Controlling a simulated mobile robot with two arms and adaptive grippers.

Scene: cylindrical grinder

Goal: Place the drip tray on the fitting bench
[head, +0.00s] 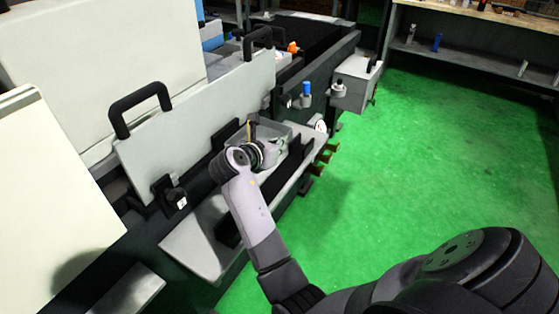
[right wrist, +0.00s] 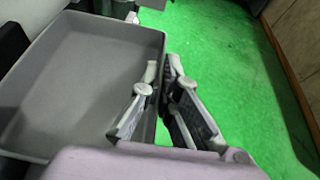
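The drip tray (head: 290,129) is a shallow grey rectangular tray at the front of the grinder, just beyond my right gripper (head: 270,150) in the head view. In the right wrist view the empty tray (right wrist: 85,75) fills the left side. My right gripper (right wrist: 163,72) is at the tray's right rim there, one finger on the inner side and one outside, with the tips closed together on the rim. The gripper partly hides the tray in the head view. I cannot tell whether the tray is lifted. My left gripper is not in view.
The grinder (head: 200,110) with pale panels and black handles fills the left. A wooden-topped bench (head: 480,25), perhaps the fitting bench, stands at the back right, with small items on top and on its lower shelf. The green floor (head: 430,150) between is clear.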

